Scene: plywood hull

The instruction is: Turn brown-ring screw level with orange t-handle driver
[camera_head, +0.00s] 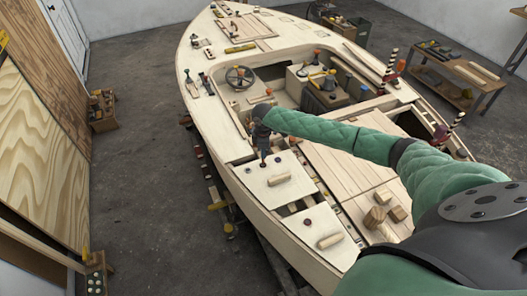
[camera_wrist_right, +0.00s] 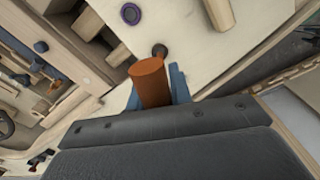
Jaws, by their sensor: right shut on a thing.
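My right gripper (camera_head: 262,146) is over the pale front deck panel (camera_head: 255,181) of the plywood hull. In the wrist view its blue fingers (camera_wrist_right: 156,88) are shut on the orange handle (camera_wrist_right: 149,80) of the driver. The driver's shaft and tip are hidden behind the handle. A dark round screw head (camera_wrist_right: 159,50) shows just beyond the handle's end; its ring colour is too dark to tell. A purple-ringed screw (camera_wrist_right: 130,14) sits farther off on the same panel. I cannot tell whether the driver touches a screw. My left gripper is not in view.
A wooden block (camera_head: 279,180) stands on the panel, and another block (camera_head: 330,241) is on the panel nearer me. Loose wood blocks (camera_head: 375,217) lie to the right. The open cockpit (camera_head: 290,85) with small fittings is beyond the gripper.

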